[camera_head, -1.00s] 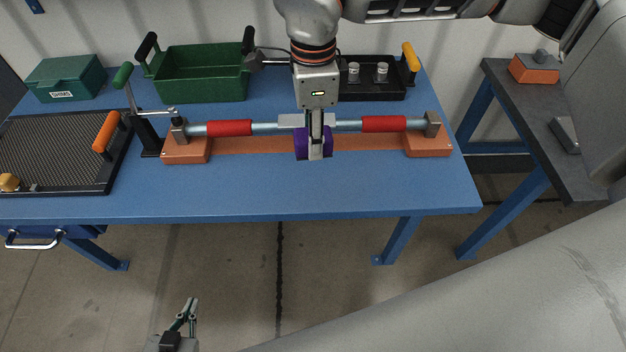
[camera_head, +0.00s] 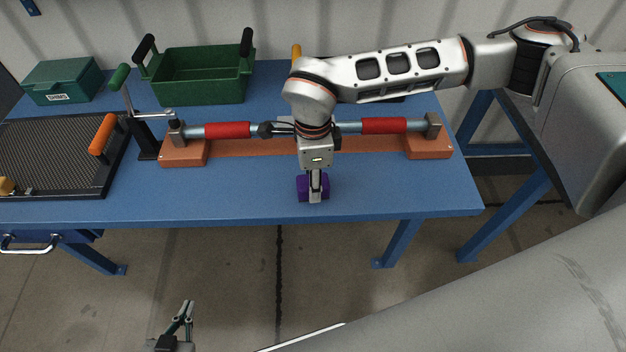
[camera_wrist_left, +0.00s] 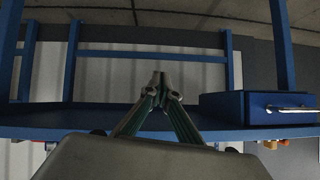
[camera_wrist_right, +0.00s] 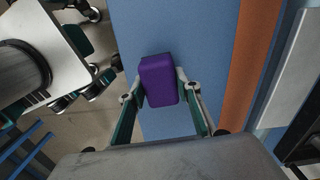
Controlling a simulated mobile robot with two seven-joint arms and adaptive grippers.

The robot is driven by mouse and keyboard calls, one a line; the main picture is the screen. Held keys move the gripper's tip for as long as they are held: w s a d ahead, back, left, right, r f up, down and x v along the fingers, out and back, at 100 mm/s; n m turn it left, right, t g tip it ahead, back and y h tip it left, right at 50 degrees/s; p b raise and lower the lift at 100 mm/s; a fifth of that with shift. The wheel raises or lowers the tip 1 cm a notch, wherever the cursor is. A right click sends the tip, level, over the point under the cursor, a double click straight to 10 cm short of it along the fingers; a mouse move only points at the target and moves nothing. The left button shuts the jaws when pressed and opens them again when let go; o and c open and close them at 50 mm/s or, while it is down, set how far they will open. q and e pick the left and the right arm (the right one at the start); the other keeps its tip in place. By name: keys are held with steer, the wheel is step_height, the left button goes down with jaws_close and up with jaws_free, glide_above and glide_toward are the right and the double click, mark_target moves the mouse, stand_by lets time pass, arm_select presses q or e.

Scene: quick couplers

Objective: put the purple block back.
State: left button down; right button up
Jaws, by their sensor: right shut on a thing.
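The purple block (camera_head: 303,188) is held by my right gripper (camera_head: 315,196) near the front edge of the blue table, in front of the orange base strip (camera_head: 270,147). In the right wrist view the purple block (camera_wrist_right: 158,80) sits between the two fingertips of my right gripper (camera_wrist_right: 158,90), with blue tabletop behind it. I cannot tell its exact height above the table. My left gripper (camera_head: 187,310) is low in front of the table, empty. In the left wrist view its fingertips (camera_wrist_left: 160,88) meet.
A pipe with two red sleeves (camera_head: 228,130) rests on orange end blocks (camera_head: 428,147), behind the purple block. A green bin (camera_head: 200,75), a green box (camera_head: 63,80) and a mesh tray (camera_head: 50,150) with an orange handle stand left. The front table strip is clear.

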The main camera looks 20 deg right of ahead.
steer(key=shift+f, duration=0.2)
steer(key=o, duration=1)
arm_select(q)
steer(key=shift+s+d+f, duration=0.1)
steer(key=shift+s+f, duration=0.2)
steer(key=shift+s, duration=0.1)
arm_select(e)
steer(key=shift+o, duration=0.3)
arm_select(q)
steer(key=shift+w+r, duration=0.1)
steer(key=shift+w, duration=0.1)
